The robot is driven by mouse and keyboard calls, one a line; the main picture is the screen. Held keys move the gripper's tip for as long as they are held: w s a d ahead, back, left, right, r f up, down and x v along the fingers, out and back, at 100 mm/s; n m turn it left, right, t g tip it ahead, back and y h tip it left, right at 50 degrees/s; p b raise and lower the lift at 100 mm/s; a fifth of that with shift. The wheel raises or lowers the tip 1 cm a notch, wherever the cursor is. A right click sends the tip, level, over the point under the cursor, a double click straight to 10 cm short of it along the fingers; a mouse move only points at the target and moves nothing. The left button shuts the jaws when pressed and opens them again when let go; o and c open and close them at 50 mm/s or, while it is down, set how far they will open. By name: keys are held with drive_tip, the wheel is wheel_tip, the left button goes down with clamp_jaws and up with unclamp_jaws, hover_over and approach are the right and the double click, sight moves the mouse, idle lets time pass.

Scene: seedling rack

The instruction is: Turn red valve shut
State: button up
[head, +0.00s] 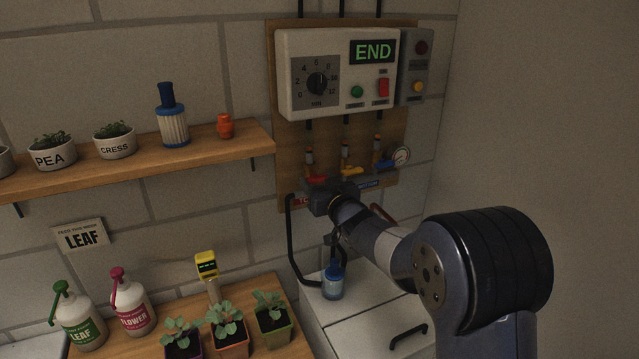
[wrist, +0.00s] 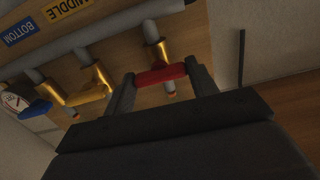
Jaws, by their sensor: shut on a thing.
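The red valve (head: 316,178) is the leftmost of three valves on the wooden board in the head view, partly hidden by my gripper. In the wrist view its red handle (wrist: 160,76) lies crosswise to its pipe, in front of a brass body. My gripper (wrist: 161,84) has one finger at each end of this handle and is shut on it. In the head view my gripper (head: 318,192) is at the board, just below the red valve.
The yellow valve (head: 351,169) and blue valve (head: 385,163) are close on the right, with a gauge (head: 401,155) beyond. A control box (head: 338,75) reading END hangs above. A black hose (head: 292,245) and blue bottle (head: 332,281) are below. Seedling pots (head: 230,335) stand lower left.

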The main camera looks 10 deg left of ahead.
drive_tip(key=o, duration=1)
drive_tip(key=shift+s+d, duration=0.1)
drive_tip(key=b+v, duration=0.3)
drive_tip(key=v, duration=0.7)
drive_tip(key=shift+s+d, duration=0.15)
drive_tip(key=shift+s, duration=0.1)
drive_tip(key=shift+w, duration=0.1)
drive_tip(key=p+x, duration=0.3)
drive_tip(key=x, duration=0.7)
drive_tip(key=shift+w+a, duration=0.25)
drive_tip(key=shift+a, duration=0.05)
drive_tip(key=shift+s+d, duration=0.1)
